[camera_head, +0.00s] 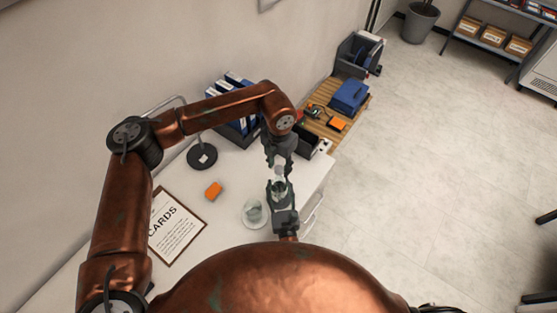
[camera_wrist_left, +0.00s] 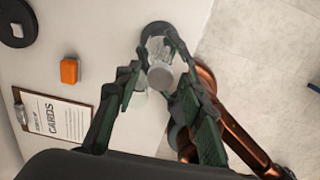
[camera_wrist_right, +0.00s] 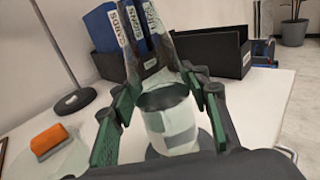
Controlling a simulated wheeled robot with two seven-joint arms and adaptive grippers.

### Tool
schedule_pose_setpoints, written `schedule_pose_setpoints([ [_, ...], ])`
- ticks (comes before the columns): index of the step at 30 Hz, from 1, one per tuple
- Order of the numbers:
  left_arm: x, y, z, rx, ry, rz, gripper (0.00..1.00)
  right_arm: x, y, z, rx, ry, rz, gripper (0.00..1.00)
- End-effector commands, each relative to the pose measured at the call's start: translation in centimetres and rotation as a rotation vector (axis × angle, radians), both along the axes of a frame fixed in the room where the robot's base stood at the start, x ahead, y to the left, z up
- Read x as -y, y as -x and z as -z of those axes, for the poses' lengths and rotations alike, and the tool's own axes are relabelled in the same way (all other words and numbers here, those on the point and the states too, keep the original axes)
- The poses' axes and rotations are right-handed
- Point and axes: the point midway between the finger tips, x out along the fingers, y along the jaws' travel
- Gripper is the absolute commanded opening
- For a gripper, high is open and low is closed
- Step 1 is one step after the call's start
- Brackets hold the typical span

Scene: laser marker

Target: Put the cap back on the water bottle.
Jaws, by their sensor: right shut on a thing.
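The clear water bottle (camera_head: 278,185) stands upright near the table's front right edge; it also shows in the right wrist view (camera_wrist_right: 170,125). My right gripper (camera_head: 283,200) is shut around its body. My left gripper (camera_head: 279,162) points down right above it. In the left wrist view the left fingers are spread, with gaps on both sides of a pale round piece (camera_wrist_left: 160,76) at the bottle's top. This looks like the cap; I cannot tell whether it sits on the neck or just over it. The fingers partly hide the neck.
A clear round glass item (camera_head: 255,212) stands left of the bottle. An orange block (camera_head: 213,190), a clipboard (camera_head: 176,230) and a lamp base (camera_head: 202,156) lie farther left. Blue binders (camera_head: 228,92) and a black box stand behind. The table edge is close on the right.

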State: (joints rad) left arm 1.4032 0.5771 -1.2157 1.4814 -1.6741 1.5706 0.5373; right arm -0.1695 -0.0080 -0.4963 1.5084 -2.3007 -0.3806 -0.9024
Motion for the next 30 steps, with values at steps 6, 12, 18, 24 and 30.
schedule_pose_setpoints([
  [6,0.01,-0.02,0.18,0.001,0.001,0.000,0.37,-0.02,0.01,0.03,-0.001,0.000,0.000,0.00],
  [12,0.01,-0.02,0.17,0.000,0.000,0.000,0.30,-0.02,0.01,0.04,-0.001,0.000,0.000,0.00],
  [18,0.00,-0.02,0.16,0.001,0.000,0.000,0.16,-0.02,0.01,0.04,-0.001,0.000,0.000,0.00],
  [24,-0.03,-0.05,0.15,0.001,0.000,0.000,0.02,-0.01,0.01,0.04,-0.001,0.000,0.000,0.00],
  [30,-0.04,-0.07,0.15,0.002,-0.001,-0.001,0.00,-0.01,0.01,0.04,-0.001,-0.001,0.000,0.00],
])
